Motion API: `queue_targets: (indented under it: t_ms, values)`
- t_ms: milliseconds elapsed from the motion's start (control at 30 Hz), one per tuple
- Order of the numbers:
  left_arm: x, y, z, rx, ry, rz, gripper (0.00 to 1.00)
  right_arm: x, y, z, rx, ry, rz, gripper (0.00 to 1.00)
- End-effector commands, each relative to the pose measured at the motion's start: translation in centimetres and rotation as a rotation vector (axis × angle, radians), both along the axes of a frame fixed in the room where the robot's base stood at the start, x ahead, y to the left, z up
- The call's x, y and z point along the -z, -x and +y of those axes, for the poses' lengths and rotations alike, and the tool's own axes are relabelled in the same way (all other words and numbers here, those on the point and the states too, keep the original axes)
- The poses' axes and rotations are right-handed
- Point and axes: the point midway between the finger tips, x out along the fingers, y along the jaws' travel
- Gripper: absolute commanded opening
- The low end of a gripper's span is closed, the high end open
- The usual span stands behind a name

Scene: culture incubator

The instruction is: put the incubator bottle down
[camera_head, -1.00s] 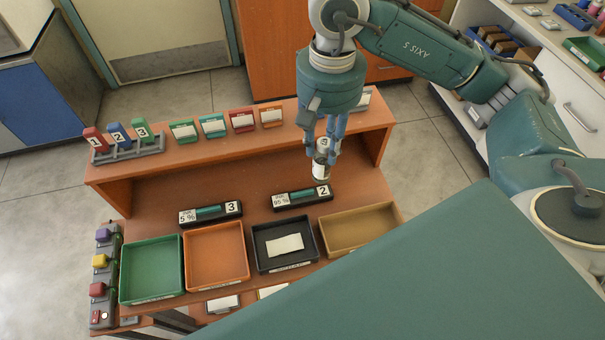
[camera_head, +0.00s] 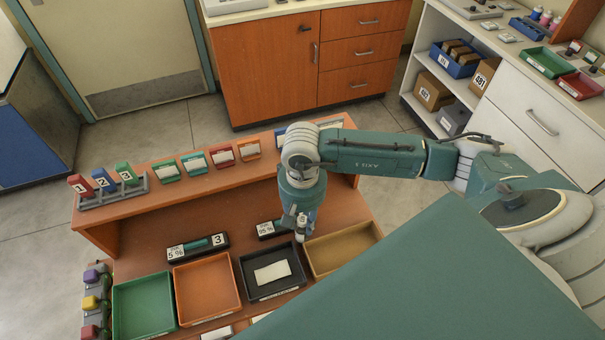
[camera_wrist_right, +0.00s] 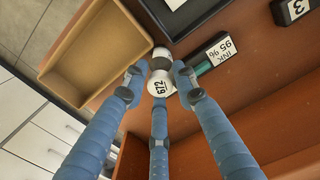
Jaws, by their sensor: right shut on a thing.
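The incubator bottle is small and white with a dark band and a label reading 672; it shows in the right wrist view (camera_wrist_right: 160,86) and, small, in the head view (camera_head: 301,222). My right gripper (camera_head: 302,214) is shut on it, with three blue fingers around it in the right wrist view (camera_wrist_right: 160,72). The bottle is near the back edges of the black tray (camera_head: 244,276) and the tan tray (camera_head: 345,234). Whether its base touches the desk cannot be told. My left gripper is not in view.
An orange tray (camera_head: 176,295) and a green tray (camera_head: 119,312) line the desk front. A block marked 3 (camera_head: 197,246) and a block reading 95 % (camera_wrist_right: 219,48) lie behind the trays. A raised shelf (camera_head: 150,208) with cards and numbered holders stands at the back.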

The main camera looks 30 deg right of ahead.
Motion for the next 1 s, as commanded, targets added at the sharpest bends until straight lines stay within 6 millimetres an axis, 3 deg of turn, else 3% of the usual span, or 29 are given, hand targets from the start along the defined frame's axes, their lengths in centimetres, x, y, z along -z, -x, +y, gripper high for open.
queue_targets:
  t_ms: [400,433,533,833,900,1000]
  values:
    - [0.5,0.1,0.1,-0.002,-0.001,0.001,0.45,0.7,0.0,0.0,0.000,-0.001,-0.001,0.00]
    - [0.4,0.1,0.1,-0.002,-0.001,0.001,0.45,0.6,0.0,0.0,0.000,-0.001,-0.001,0.30]
    - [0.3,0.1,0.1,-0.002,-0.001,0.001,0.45,0.5,0.0,0.0,0.000,-0.001,-0.001,0.47]
    - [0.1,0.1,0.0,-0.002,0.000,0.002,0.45,0.3,0.0,0.0,0.000,-0.001,-0.001,0.47]
    - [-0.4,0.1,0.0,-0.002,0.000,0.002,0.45,-0.1,0.0,0.0,0.000,-0.001,0.000,0.47]
    - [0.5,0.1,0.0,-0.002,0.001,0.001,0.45,-1.1,-0.3,0.0,0.000,-0.001,-0.007,0.47]
